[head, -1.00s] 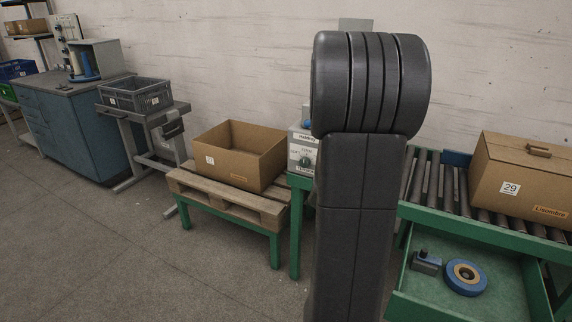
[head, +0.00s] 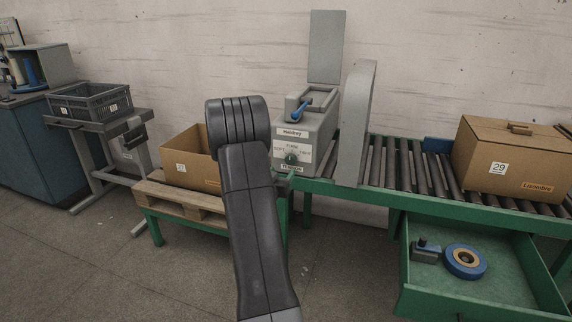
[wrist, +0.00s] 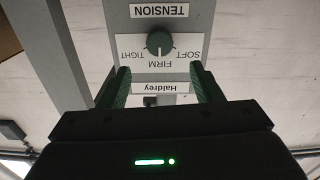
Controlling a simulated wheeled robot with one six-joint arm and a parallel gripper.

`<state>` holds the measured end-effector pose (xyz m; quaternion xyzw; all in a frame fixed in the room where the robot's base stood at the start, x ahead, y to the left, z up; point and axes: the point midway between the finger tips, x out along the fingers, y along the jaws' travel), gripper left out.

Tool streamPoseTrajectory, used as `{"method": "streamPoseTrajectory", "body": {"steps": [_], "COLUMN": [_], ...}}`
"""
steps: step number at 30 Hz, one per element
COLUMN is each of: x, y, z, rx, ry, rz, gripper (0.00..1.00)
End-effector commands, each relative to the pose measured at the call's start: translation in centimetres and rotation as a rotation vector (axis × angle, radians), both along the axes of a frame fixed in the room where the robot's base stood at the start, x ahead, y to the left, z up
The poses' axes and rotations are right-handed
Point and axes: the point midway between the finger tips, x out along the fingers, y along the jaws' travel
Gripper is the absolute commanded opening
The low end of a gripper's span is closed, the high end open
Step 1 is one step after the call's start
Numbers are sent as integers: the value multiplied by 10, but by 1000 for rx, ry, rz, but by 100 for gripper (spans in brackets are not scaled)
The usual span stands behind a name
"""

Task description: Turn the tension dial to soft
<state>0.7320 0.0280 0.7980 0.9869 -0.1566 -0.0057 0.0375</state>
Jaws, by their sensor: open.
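The tension dial (wrist: 160,43) is a round dark green knob on a light plate on the grey winder box (head: 304,138). In the wrist view the plate is upside down: TIGHT is left of the knob, FIRM below it, SOFT at right. The knob seems to point at FIRM, but its mark is small. In the head view the dial (head: 291,158) sits above the TENSION label, with SOFT at left. My gripper (wrist: 159,76) is open and empty, its green fingers apart in front of the panel, not around the knob. In the head view my arm largely hides it.
A blue-handled lever (head: 300,110) tops the box, and a tall grey guard (head: 356,125) stands to its right. A roller conveyor (head: 400,165) carries a closed carton (head: 510,160). An open green drawer (head: 483,290) is below. An open carton (head: 185,160) sits left on a pallet.

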Motion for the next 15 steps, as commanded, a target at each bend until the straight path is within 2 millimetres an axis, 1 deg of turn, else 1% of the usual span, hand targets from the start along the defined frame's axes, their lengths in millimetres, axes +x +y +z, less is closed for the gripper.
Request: {"method": "streamPoseTrajectory", "body": {"steps": [1,3,7,12,15], "x": [11,26,48,68,74], "y": [-5,-9,-16,-23,-24], "z": [0,0,0,0,0], "rx": [0,2,1,1,0], "ry": [-2,-2,-1,0,0], "rz": [-3,-2,-1,0,0], "gripper": [59,59,59,59,59]}}
